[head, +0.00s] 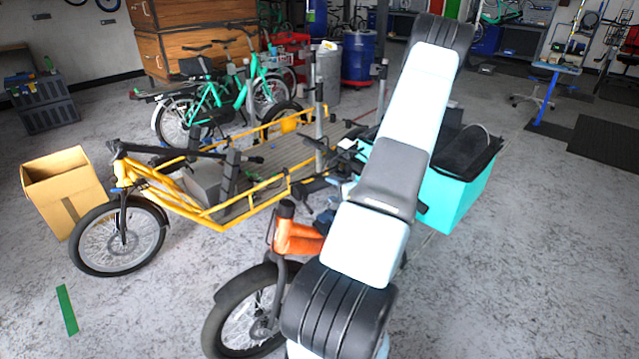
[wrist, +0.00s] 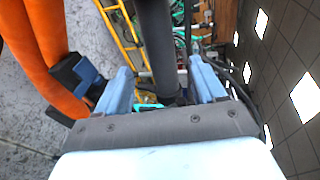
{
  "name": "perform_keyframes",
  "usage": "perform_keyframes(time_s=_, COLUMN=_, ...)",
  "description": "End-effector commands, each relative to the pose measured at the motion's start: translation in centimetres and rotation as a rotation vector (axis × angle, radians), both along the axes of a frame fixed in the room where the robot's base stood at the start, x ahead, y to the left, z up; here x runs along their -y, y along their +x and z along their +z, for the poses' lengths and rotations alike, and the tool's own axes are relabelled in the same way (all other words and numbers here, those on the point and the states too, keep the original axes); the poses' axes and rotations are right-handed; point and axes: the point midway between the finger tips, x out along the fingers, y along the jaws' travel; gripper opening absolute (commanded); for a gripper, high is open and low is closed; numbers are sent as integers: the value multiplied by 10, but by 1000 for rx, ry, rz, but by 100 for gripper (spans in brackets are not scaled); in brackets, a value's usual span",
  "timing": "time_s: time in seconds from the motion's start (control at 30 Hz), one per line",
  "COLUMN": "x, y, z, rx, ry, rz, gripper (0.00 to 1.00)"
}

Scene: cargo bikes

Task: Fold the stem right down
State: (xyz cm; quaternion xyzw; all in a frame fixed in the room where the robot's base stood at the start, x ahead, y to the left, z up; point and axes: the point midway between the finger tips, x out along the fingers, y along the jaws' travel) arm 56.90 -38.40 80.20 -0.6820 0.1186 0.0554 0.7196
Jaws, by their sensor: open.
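In the wrist view, my gripper (wrist: 159,68) is open, with one blue finger on each side of a dark round post, which looks like the stem (wrist: 153,35). The post runs from the top edge down between the fingers, with a gap visible on both sides. An orange bike frame (wrist: 42,45) shows at the left. In the head view, the orange bike (head: 298,238) stands at the front, with a short dark upright part (head: 286,209) above its frame. My arm crosses in front of the bike and hides much of it. My gripper cannot be made out clearly there.
A yellow cargo bike (head: 205,217) stands behind the orange one. A turquoise cargo box (head: 455,192) is to the right of my arm. A cardboard box (head: 70,190) sits at the left. The grey floor is open at the front left and front right.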

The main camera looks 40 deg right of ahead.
Motion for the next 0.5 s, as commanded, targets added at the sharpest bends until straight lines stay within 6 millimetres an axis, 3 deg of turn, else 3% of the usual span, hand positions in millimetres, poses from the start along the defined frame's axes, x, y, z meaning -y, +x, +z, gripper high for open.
perform_keyframes(time_s=0.3, x=5, y=55, z=-14, rx=0, ry=-2, rz=1, gripper=69)
perform_keyframes(time_s=0.5, x=7, y=82, z=-20, rx=1, ry=-2, rz=0, gripper=69)
